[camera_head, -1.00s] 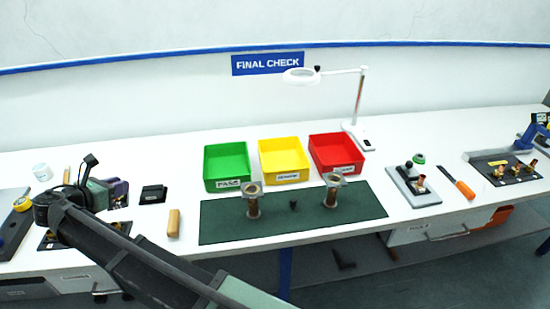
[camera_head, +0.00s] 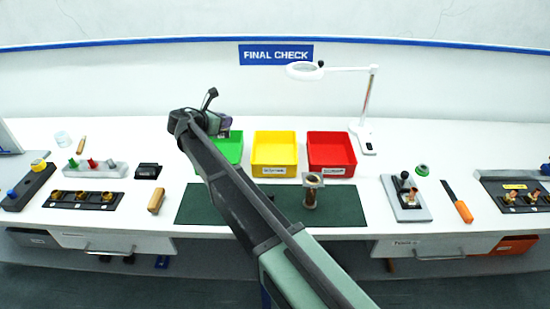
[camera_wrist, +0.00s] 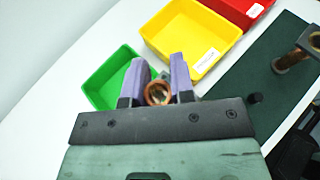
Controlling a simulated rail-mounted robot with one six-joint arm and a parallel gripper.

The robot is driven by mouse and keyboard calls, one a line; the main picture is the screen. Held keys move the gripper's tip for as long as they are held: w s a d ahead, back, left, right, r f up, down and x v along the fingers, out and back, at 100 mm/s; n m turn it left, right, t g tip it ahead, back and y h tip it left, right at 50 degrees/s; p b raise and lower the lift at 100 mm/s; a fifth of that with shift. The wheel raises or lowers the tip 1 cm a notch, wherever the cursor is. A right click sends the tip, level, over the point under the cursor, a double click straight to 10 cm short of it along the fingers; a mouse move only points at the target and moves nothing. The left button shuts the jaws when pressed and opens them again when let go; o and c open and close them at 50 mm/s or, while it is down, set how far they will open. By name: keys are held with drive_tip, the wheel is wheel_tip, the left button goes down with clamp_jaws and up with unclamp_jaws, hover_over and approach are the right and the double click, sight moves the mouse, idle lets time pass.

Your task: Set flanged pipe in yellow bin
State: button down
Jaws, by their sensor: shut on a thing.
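My gripper (camera_wrist: 160,88) is shut on a flanged pipe (camera_wrist: 158,93), whose round copper-coloured end shows between the purple fingers in the wrist view. The head view hides the held pipe behind my arm. The gripper is near the green bin (camera_wrist: 112,80), with the yellow bin (camera_head: 274,169) to the right of it; the yellow bin also shows ahead in the wrist view (camera_wrist: 208,67). A second flanged pipe (camera_head: 310,192) stands upright on the dark green mat (camera_head: 345,215).
A red bin (camera_head: 331,171) stands right of the yellow bin. A magnifier lamp (camera_head: 368,120) stands behind on the right. A wooden block (camera_head: 156,200) and a black item (camera_head: 147,171) lie left of the mat.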

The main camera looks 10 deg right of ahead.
drive_tip(key=r+m+g+h+p, duration=0.1)
drive_tip(key=r, duration=0.1)
hover_over(277, 157)
wheel_tip(277, 157, down, 22)
drive_tip(key=b, duration=2.1)
drive_tip(key=shift+s+r, duration=0.15)
drive_tip(key=c, duration=1)
unclamp_jaws()
drive_tip(key=shift+s+a+r+p, duration=0.15)
drive_tip(key=shift+r+p, duration=0.3)
drive_tip(key=shift+r, duration=0.05)
drive_tip(key=shift+s+a+r+p, duration=0.1)
drive_tip(key=shift+a+r+p, duration=0.05)
drive_tip(key=shift+r+p, duration=0.35)
drive_tip(key=v, duration=0.2)
drive_tip(key=shift+s+a+r+p, duration=0.1)
drive_tip(key=shift+s+a+p, duration=0.15)
drive_tip(key=shift+a+p, duration=0.15)
drive_tip(key=shift+s+a, duration=0.1)
drive_tip(key=shift+a, duration=0.05)
